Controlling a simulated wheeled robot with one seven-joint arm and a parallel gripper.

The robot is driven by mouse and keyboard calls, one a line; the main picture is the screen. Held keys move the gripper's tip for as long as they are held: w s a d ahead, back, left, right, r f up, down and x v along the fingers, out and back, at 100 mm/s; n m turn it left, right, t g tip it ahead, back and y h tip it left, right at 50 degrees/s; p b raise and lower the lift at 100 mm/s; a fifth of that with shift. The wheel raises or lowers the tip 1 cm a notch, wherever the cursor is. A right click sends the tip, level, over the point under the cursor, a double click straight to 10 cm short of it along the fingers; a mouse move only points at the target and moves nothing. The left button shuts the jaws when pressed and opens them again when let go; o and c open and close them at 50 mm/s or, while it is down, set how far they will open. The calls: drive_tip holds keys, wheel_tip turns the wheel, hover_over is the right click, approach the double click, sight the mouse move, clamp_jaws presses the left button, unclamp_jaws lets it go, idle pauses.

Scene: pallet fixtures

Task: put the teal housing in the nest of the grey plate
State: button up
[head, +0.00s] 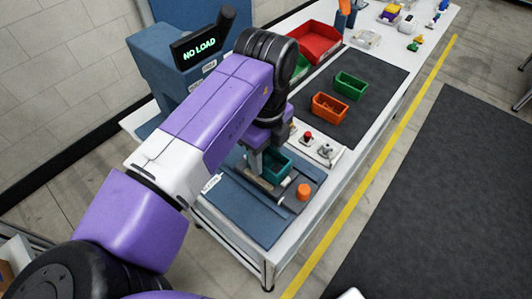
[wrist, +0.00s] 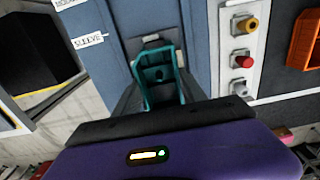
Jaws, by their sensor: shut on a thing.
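The teal housing (head: 277,164) is an open, box-like part, partly hidden behind my gripper in the head view. In the wrist view the teal housing (wrist: 178,77) stands between the two fingers. My gripper (head: 262,169) is shut on it, low over the near end of the bench. The grey plate (head: 318,175) shows as a dark patch around and beyond the housing. Its nest is hidden by the housing and the gripper, and I cannot tell whether the housing touches the plate.
An orange cylinder (head: 304,191) stands right of the housing. A blue mat (head: 250,216) covers the bench's near end. A button panel (head: 318,146) lies beyond. Orange (head: 329,107) and green (head: 351,85) bins stand on a dark mat. A blue machine (head: 165,62) reads "NO LOAD".

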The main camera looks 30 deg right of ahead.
drive_tip(key=shift+f+b, duration=0.35)
drive_tip(key=shift+f, duration=0.3)
drive_tip(key=o, duration=1.6)
drive_tip(key=shift+c, duration=0.2)
drive_tip(key=shift+r, duration=3.9)
